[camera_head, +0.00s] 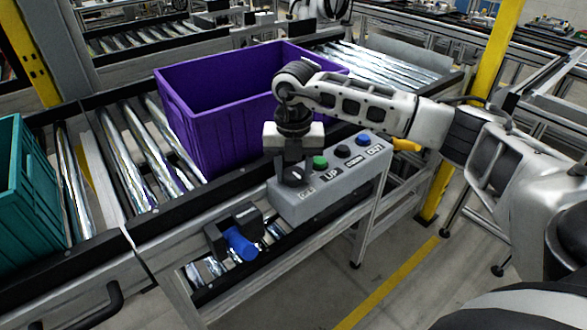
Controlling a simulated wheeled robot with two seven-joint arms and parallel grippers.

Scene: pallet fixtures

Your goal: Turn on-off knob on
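The grey control box (331,193) stands at the front edge of the roller conveyor. Its sloped top carries a green button (320,162), a black button (342,151) and a blue button (363,139), with dark labels beside them. A small label (306,192) sits at the left end, where the on-off knob appears to be. The knob itself is largely hidden by my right gripper (294,175). That gripper points down at the left end of the box, with its dark fingertips close to or touching the knob. I cannot tell whether the fingers are closed on it. My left gripper is out of view.
A purple crate (218,117) sits on the rollers just behind the box. A teal crate (34,195) stands at the far left. A black fixture with a blue cylinder (240,244) is mounted left of the box. Open floor lies in front, with a yellow line (388,285).

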